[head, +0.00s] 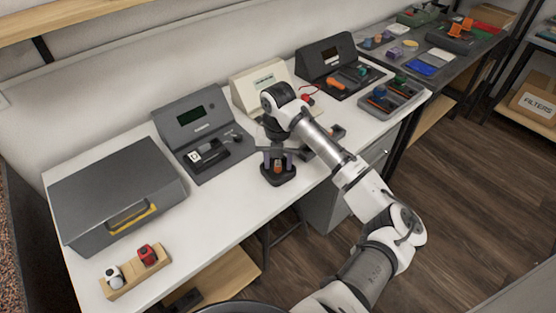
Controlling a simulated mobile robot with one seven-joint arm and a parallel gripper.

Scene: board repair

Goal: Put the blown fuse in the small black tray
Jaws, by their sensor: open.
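My gripper (277,163) points down over the front middle of the white bench, and its two fingers are apart. Directly below it stands a small black tray (279,181), low and dark with a raised rim. A small orange-brown piece (278,168) shows between the fingertips, in or just above the tray. It may be the blown fuse, but it is too small to be sure. I cannot tell whether the fingers touch it. The gripper hides part of the tray's inside.
A grey case (115,185) and a wooden block (137,273) with a red and a white piece stand at left. A grey console (203,133) and a cream device (262,78) stand behind. A sectioned grey tray (391,98) is at right.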

